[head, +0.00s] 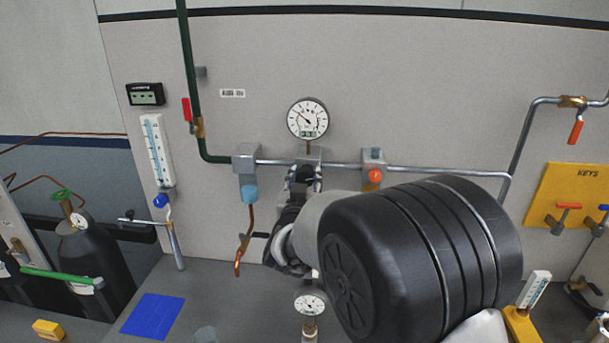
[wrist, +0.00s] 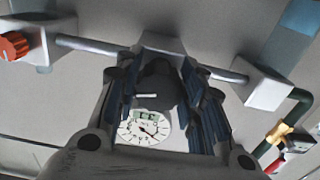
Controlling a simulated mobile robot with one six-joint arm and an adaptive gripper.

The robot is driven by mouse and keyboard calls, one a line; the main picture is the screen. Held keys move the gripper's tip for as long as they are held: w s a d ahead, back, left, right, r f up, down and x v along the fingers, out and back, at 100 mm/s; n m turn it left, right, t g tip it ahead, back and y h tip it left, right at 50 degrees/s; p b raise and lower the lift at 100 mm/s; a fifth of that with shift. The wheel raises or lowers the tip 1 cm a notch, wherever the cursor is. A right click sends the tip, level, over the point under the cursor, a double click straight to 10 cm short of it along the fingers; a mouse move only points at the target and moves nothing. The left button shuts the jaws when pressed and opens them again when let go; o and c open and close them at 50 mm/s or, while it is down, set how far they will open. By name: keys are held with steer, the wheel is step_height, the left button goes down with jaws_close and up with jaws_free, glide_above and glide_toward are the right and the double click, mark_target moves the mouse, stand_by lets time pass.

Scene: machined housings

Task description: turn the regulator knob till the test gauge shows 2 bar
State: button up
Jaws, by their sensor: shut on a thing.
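The black regulator knob (wrist: 160,82), with a short white mark on its face, sits between my gripper's fingers in the wrist view. My gripper (wrist: 162,100) is shut on it; its dark fingers flank the knob on both sides. In the head view my gripper (head: 303,182) and arm hide the knob. A round white gauge (head: 308,118) with a green display stands just above the regulator; its needle points to the upper left. It also shows upside down in the wrist view (wrist: 144,130). Its numbers are too small to read. I cannot tell whether this is the test gauge.
A second gauge (head: 310,303) stands low in front, partly beside my arm. An orange knob (head: 375,176) is on the pipe to the right, a blue fitting (head: 249,193) to the left. A blue mat (head: 152,315) lies on the bench. A yellow key board (head: 580,200) hangs right.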

steer(key=shift+d+r+n+p, duration=0.1)
steer(key=shift+n+p, duration=0.45)
steer(key=shift+n, duration=1.05)
steer(key=o, duration=1.1)
steer(key=s, duration=1.2)
steer(key=shift+a, duration=0.2)
